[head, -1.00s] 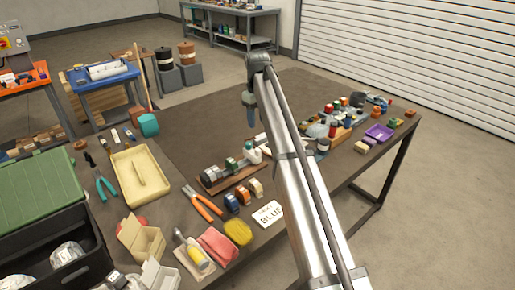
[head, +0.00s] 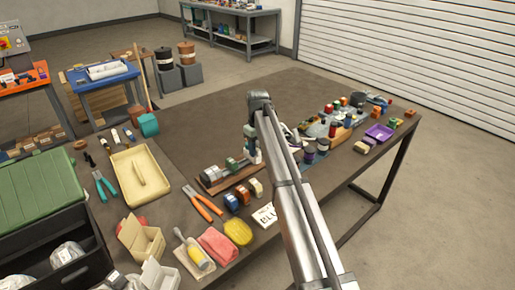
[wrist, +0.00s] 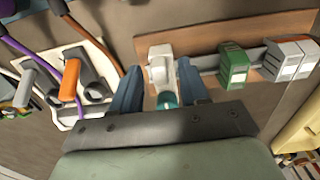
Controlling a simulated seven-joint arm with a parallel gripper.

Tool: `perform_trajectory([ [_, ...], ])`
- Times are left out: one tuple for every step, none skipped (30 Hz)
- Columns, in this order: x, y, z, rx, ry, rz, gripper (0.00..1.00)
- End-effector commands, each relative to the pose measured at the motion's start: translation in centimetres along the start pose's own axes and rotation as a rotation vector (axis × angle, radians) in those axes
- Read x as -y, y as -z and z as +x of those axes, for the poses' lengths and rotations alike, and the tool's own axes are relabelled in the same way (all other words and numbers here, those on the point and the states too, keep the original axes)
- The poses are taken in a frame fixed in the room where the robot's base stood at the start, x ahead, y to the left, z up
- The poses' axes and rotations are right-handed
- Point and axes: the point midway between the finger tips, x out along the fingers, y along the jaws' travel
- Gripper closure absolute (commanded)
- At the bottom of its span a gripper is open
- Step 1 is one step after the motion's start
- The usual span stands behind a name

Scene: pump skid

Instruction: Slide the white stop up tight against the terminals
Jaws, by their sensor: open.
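The white stop (wrist: 160,66) sits near the left end of a metal rail (wrist: 208,62) on a wooden board (wrist: 205,32) in the wrist view. A teal piece shows at its near side. A green terminal block (wrist: 234,66) is on the rail to its right, with a bare gap between. Grey-white terminals (wrist: 287,58) stand further right, apart from the green one. My gripper (wrist: 158,82) is open, its blue fingers on either side of the stop; contact cannot be told. In the head view my gripper (head: 251,152) is low at the rail's right end and largely hides the stop.
Left in the wrist view, a white plate (wrist: 88,50) carries an orange-handled lever (wrist: 69,82) and purple cables.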

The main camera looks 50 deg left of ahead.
Motion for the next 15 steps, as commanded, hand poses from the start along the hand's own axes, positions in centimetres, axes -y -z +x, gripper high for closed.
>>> perform_trajectory([
  [0.0,-0.01,0.09,0.0,0.0,0.0,0.55],
  [0.0,0.0,0.11,0.0,0.0,0.0,0.55],
  [0.0,0.0,0.12,0.0,0.0,0.0,0.55],
  [0.0,0.0,0.12,0.0,0.0,0.0,0.55],
  [0.0,0.0,0.11,0.0,0.0,0.0,0.55],
  [0.0,0.0,0.11,0.0,0.0,0.0,0.55],
  [0.0,0.0,0.1,0.0,0.0,0.0,0.55],
  [0.0,0.0,0.1,0.0,0.0,0.0,0.55],
  [0.0,0.0,0.09,0.0,0.0,0.0,0.58],
  [0.0,0.0,0.09,0.0,0.0,0.0,0.61],
  [0.01,0.0,0.09,0.0,0.0,0.0,0.64],
  [0.01,0.0,0.09,0.0,0.0,0.0,0.68],
  [0.01,0.0,0.09,0.0,0.0,0.0,0.71],
  [0.01,0.0,0.08,0.0,0.0,0.0,0.73],
  [0.0,-0.01,0.08,0.0,0.0,0.0,0.77],
])
